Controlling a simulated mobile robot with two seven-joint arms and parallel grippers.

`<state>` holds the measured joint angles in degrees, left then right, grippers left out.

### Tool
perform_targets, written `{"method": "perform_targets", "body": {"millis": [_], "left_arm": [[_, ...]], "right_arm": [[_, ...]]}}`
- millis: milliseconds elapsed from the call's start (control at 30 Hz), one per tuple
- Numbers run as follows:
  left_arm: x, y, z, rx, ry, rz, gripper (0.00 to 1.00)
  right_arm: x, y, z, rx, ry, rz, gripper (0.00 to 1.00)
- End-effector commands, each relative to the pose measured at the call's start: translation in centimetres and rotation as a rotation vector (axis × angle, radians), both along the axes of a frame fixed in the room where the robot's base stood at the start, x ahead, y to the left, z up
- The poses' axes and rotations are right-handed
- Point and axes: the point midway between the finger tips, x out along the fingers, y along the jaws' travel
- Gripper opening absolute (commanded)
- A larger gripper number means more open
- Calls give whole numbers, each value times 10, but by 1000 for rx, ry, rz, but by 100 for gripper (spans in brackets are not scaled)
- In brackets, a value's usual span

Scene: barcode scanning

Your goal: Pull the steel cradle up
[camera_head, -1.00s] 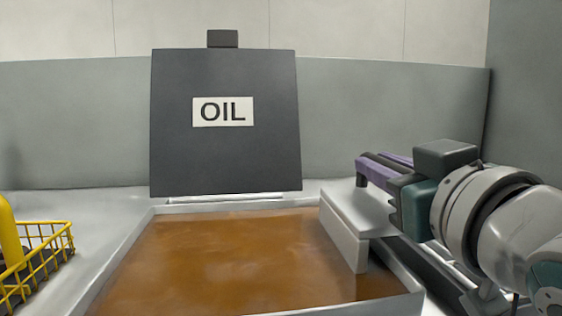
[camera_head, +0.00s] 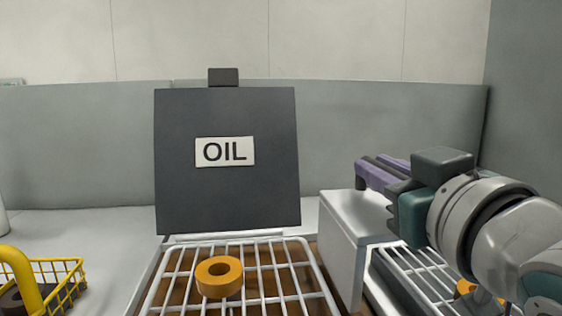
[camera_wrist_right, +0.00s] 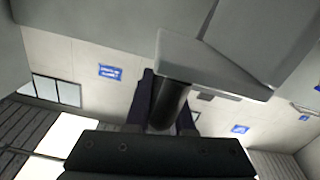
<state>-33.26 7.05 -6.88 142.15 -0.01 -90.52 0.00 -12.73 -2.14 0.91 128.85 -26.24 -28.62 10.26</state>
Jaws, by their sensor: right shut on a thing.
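The steel cradle's wire rack (camera_head: 265,262) shows over the brown oil (camera_head: 185,257) in the head view, with an orange ring (camera_head: 208,281) lying on it. A light grey bent plate (camera_head: 345,262) stands at the rack's right side, beneath my right gripper. My right gripper (camera_head: 364,170), with purple fingers, is shut at the plate. In the right wrist view its fingers (camera_wrist_right: 165,105) are around a dark round handle (camera_wrist_right: 172,98) that joins a grey plate (camera_wrist_right: 212,66). My left gripper is not in view.
A dark panel marked OIL (camera_head: 228,200) stands behind the tank. A yellow wire basket (camera_head: 68,283) is at the left on the grey worktop (camera_head: 110,235). Another wire rack (camera_head: 415,273) with an orange piece (camera_head: 465,287) lies at the right, partly hidden by my arm.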

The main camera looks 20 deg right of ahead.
Motion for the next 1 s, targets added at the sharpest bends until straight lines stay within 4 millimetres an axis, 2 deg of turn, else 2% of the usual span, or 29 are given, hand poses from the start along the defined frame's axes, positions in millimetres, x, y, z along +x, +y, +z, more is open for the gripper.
{"method": "perform_targets", "body": {"millis": [33, 167, 200, 400, 767, 867, 1000], "left_arm": [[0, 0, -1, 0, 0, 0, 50], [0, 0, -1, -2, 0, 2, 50], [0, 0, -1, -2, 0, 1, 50], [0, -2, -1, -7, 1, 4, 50], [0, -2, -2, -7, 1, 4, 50], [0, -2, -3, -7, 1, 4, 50], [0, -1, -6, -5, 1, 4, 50]], "right_arm": [[0, 0, 6, -5, -20, 3, 0], [0, 0, 6, -5, -21, 3, 0], [0, 0, 6, -5, -21, 3, 26], [0, 0, 4, -3, -14, 2, 48], [-5, 2, 0, -1, -7, 2, 50], [-17, 5, 0, 1, -6, 1, 50], [-43, 11, -1, 2, -5, 1, 50]]}}
